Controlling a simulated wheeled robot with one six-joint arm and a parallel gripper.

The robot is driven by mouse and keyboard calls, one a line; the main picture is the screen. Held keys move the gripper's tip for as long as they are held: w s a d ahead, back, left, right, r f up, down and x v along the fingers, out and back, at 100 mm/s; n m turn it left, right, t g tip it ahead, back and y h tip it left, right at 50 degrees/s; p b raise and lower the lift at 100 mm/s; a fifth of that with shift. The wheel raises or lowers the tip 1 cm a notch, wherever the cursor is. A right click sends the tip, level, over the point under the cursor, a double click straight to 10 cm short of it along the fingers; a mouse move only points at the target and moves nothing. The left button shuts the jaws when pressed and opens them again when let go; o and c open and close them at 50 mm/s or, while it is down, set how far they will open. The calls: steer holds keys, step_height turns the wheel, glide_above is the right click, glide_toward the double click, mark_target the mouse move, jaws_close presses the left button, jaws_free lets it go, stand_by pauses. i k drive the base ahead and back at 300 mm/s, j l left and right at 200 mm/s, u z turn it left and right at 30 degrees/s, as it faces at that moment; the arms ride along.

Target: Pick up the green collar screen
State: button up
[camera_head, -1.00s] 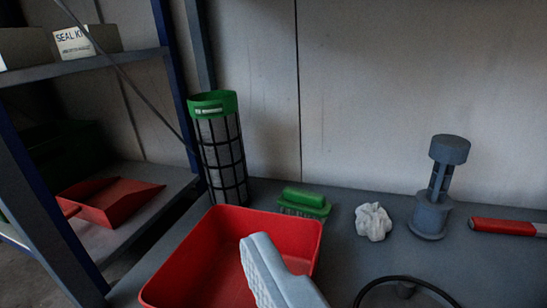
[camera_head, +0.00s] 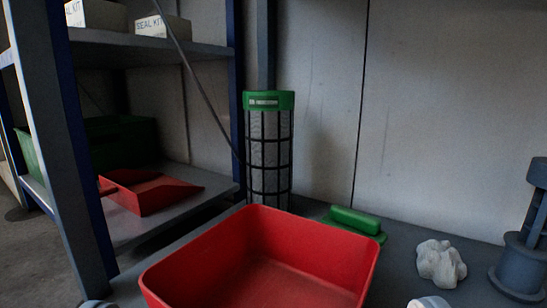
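The green collar screen (camera_head: 268,150) is a tall dark-framed mesh cylinder with a green band and pale label at its top. It stands upright at the back of the bench, left of the picture's middle, close to a grey post. The red tray in front hides its foot. My gripper (camera_head: 262,303) shows only as two pale fingertips at the bottom edge, far apart at left and right. It is open, nothing shows between the tips but the tray, and it is apart from the screen.
The red tray (camera_head: 367,262) lies in front of the screen. A green brush (camera_head: 352,221), a white crumpled lump (camera_head: 440,263) and a grey flanged part (camera_head: 524,258) stand to the right. At left, a shelf rack (camera_head: 68,150) holds a red dustpan (camera_head: 150,192) and boxes.

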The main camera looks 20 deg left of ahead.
mark_target(268, 115)
steer(key=i+j, duration=0.2)
steer(key=i, duration=0.2)
steer(key=i+j, duration=0.15)
steer(key=i, duration=0.3)
